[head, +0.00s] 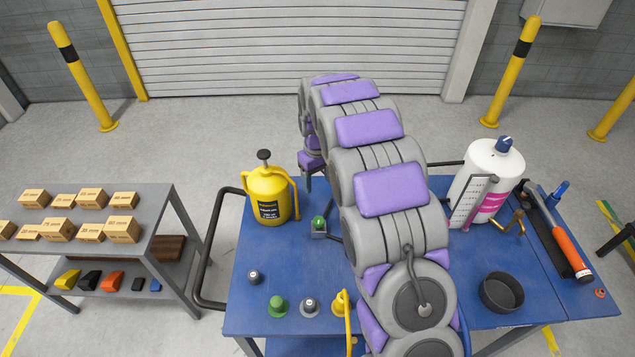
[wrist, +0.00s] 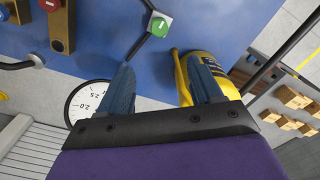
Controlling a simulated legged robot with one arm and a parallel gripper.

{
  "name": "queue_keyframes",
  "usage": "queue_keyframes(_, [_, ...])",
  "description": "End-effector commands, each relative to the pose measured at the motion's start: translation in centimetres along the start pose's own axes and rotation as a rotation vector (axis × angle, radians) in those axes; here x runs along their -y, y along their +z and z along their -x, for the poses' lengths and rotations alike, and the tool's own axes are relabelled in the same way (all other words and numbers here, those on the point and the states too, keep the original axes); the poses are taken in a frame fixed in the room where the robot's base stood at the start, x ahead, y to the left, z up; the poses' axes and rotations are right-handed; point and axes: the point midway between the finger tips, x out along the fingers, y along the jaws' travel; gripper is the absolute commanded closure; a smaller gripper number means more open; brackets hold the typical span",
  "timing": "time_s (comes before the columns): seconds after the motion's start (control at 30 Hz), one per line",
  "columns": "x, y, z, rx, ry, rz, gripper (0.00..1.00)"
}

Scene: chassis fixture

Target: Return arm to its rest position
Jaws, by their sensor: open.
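My arm (head: 385,190) reaches from the bottom of the head view up over the blue table and bends down at its far end. My gripper (head: 308,184) hangs there, right of the yellow pump can. In the wrist view my gripper (wrist: 162,75) is open, its two blue-grey fingers apart with nothing held between them. The yellow can (wrist: 184,90) shows behind the right finger, partly hidden by it. A white dial gauge (wrist: 88,103) lies behind the left finger. A green button (wrist: 160,25) on a grey box is beyond the fingertips.
On the blue table (head: 255,325) stand the yellow can (head: 268,195), the green button box (head: 319,225), several knobs (head: 278,306), a black bowl (head: 502,292), a white bottle (head: 495,168) and an orange-handled tool (head: 565,250). A grey shelf (head: 150,225) with boxes stands left.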

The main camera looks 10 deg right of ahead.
Motion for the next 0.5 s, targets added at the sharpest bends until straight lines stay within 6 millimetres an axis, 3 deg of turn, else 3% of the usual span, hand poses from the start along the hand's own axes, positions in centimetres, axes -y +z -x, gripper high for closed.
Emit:
queue_keyframes(0.37, [0.0, 0.1, 0.0, 0.001, 0.000, -0.001, 0.35])
queue_keyframes(0.5, [0.4, 1.4, 0.9, 0.006, 0.001, -0.018, 0.35])
